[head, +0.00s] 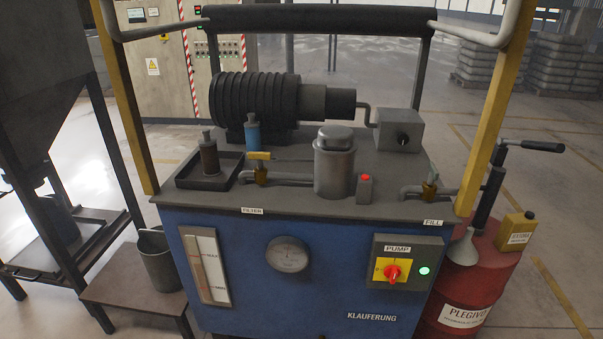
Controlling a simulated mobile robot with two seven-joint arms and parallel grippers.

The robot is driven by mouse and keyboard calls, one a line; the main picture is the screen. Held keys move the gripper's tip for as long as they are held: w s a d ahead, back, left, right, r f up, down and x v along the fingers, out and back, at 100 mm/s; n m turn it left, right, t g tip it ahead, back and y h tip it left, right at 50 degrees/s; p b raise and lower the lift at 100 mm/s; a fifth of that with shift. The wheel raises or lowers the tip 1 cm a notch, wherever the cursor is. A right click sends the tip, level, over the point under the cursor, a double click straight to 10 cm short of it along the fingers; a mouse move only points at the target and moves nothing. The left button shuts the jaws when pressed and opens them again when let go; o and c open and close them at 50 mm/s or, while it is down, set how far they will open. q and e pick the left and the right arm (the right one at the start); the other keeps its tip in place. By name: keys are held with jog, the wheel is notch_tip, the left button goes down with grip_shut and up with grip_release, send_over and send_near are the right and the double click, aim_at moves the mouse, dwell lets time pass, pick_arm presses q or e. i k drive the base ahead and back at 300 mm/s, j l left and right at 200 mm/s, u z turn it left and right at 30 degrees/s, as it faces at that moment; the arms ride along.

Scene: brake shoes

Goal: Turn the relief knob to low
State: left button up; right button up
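A blue hydraulic unit (330,312) with a dark top stands in front of me in the head view. No label reading "relief" is legible. A grey block (388,132) at the top's back right has a small dark round knob (403,138) on its front; its setting cannot be read. On the front panel, a red rotary switch (393,272) on a yellow plate sits under the label PUMP, beside a lit green lamp (424,270). Neither of my grippers is in view.
A ribbed motor (255,100), a grey canister (334,165) and valves crowd the top. A red drum (470,290) stands right. A bucket (160,262) on a low stand (125,290) is left.

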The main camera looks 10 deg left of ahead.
aim_at(402, 138)
jog(key=i+l+u, duration=0.1)
jog(key=l, duration=0.4)
jog(key=i+l+u, duration=0.15)
jog(key=l, duration=0.4)
jog(key=i+l+u, duration=0.1)
jog(key=l, duration=0.45)
jog(key=i+l+u, duration=0.1)
jog(key=l, duration=0.45)
jog(key=i+l+u, duration=0.1)
jog(key=l, duration=0.45)
jog(key=i, duration=0.05)
